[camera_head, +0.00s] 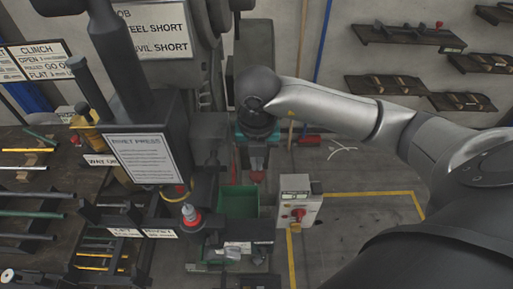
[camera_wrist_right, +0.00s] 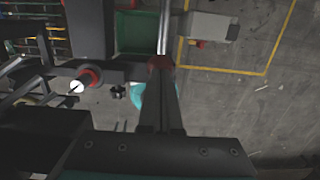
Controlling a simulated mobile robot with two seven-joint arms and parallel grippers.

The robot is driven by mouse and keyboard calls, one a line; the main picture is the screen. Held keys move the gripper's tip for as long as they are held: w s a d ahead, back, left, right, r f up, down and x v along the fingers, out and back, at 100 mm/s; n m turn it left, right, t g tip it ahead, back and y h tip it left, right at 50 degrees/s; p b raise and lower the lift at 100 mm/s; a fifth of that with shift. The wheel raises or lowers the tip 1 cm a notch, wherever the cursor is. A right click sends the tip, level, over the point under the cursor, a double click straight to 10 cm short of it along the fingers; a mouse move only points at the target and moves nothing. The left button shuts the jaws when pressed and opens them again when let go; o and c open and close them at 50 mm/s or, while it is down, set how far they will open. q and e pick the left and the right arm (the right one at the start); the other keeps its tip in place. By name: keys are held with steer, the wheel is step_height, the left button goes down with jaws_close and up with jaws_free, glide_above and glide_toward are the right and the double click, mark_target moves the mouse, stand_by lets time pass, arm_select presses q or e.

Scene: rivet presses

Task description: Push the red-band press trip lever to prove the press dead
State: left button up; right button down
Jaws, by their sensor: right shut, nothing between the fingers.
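The dark rivet press (camera_head: 150,105) stands left of centre in the head view, with a white printed notice on it. A red-banded part with a pale tip (camera_head: 190,214) sticks out low on its front; I cannot tell for sure that it is the trip lever. It also shows in the wrist view (camera_wrist_right: 88,79), left of my fingers and apart from them. My right gripper (camera_head: 256,178) points down, shut and empty, right of the press and above the green bin's right edge. Its red-tipped fingers show in the wrist view (camera_wrist_right: 160,64). My left gripper is out of view.
A green bin (camera_head: 238,201) lies below the gripper. A grey switch box with a red knob (camera_head: 298,213) stands to its right. Rods lie on a dark rack (camera_head: 30,190) at left. Wall shelves (camera_head: 408,36) hang at upper right. Floor inside the yellow line (camera_head: 350,193) is clear.

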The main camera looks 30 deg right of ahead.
mark_target(257, 173)
steer(key=shift+s+f+b, duration=0.15)
steer(key=shift+f+b, duration=0.5)
steer(key=shift+f, duration=0.25)
steer(key=shift+s+a+f+b, duration=0.1)
steer(key=shift+f+b, duration=0.7)
steer(key=shift+f, duration=0.1)
steer(key=shift+f, duration=0.15)
steer(key=shift+f+b, duration=0.75)
steer(key=shift+b, duration=0.05)
